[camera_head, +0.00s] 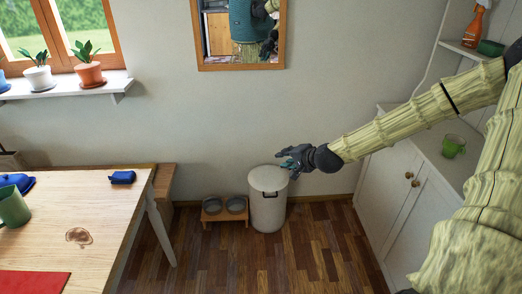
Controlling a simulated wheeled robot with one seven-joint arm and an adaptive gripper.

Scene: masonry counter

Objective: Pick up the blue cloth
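A small dark blue folded item (122,177), which looks like the blue cloth, lies near the far right corner of the wooden table (130,215). My gripper (281,159) is in the air in front of the wall, above and beside the white bin, well to the right of the table. Its fingers point left and look spread apart, with nothing seen between them.
A second blue object (17,182), a green mug (13,206), a brown stain (79,237) and a red mat (32,284) are on the table. A bench (164,183), bowl stand (225,209) and white bin (268,205) stand beyond.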

